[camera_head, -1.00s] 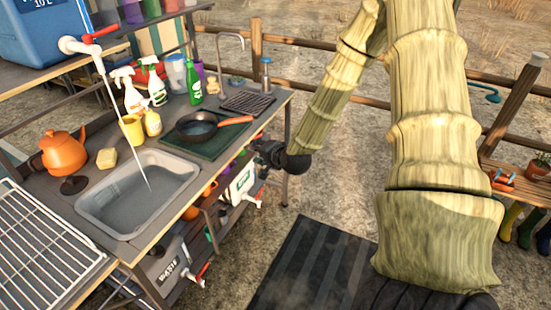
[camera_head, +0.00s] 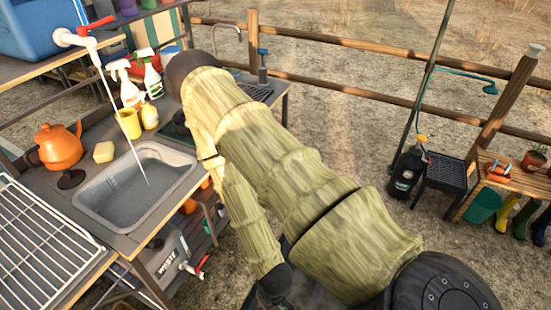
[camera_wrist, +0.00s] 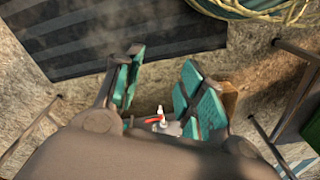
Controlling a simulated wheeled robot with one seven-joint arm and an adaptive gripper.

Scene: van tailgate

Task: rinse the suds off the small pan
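The small pan is not visible now; my arm covers the counter right of the sink, where it stood a second ago. Only an edge of the dark green mat (camera_head: 178,132) shows there. The grey sink basin (camera_head: 120,203) is left of my arm. A white tap with a red handle (camera_head: 75,37) sends a thin water stream (camera_head: 126,130) into it. My gripper (camera_wrist: 162,85) shows in the wrist view with its teal-padded fingers apart and nothing between them. It hangs over the ground, near a dark striped mat (camera_wrist: 95,30).
Left of and behind the sink are an orange kettle (camera_head: 59,147), a yellow sponge (camera_head: 104,152), a yellow cup (camera_head: 129,122) and spray bottles (camera_head: 152,80). A wire rack (camera_head: 40,250) lies at lower left. A waste tank (camera_head: 168,268) sits below the sink.

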